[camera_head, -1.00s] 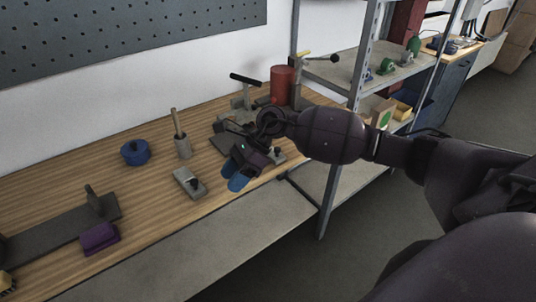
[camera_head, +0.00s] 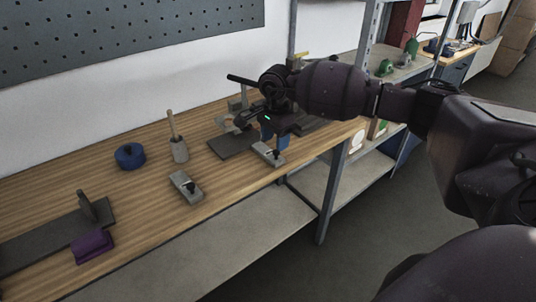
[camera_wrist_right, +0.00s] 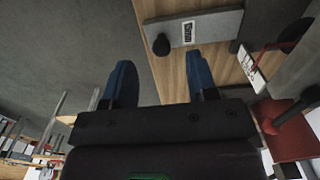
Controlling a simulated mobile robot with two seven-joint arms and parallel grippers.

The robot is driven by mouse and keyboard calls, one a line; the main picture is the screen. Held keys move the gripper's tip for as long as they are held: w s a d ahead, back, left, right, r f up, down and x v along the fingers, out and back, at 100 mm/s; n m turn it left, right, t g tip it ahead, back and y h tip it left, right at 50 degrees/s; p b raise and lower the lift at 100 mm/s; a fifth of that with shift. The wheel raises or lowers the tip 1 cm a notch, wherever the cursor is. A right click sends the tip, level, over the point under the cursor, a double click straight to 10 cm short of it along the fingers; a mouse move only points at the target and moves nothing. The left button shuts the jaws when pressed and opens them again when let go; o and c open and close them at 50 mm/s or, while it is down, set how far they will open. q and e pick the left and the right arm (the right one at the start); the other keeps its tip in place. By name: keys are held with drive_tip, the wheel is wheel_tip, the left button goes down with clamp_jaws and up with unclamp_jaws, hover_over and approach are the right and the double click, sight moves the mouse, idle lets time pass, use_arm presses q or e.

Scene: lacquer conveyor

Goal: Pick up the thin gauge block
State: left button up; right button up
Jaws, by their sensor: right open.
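Two flat grey blocks with black knobs lie on the wooden bench. One (camera_head: 187,190) is left of centre; the other (camera_head: 262,151) is near the front edge, just below my right gripper (camera_head: 275,139). I cannot tell from their looks which one is the thin gauge block. My right gripper is open and empty, its blue fingers pointing down. In the right wrist view, a grey block (camera_wrist_right: 222,38) with a black knob and a small label lies beyond the spread fingertips (camera_wrist_right: 164,65). My left gripper is not in view.
A blue round pot (camera_head: 130,156), a grey holder with a wooden handle (camera_head: 179,150) and a purple block (camera_head: 92,246) stand on the bench. A dark plate (camera_head: 232,146) lies behind the right block. A metal shelf (camera_head: 345,185) stands at the right.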

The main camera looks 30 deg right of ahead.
sight(268, 150)
drive_tip(key=shift+w+d+f, duration=0.1)
drive_tip(key=shift+d+f, duration=0.05)
drive_tip(key=shift+f, duration=1.25)
drive_tip(key=shift+d+f, duration=0.15)
drive_tip(key=shift+f, duration=1.25)
clamp_jaws()
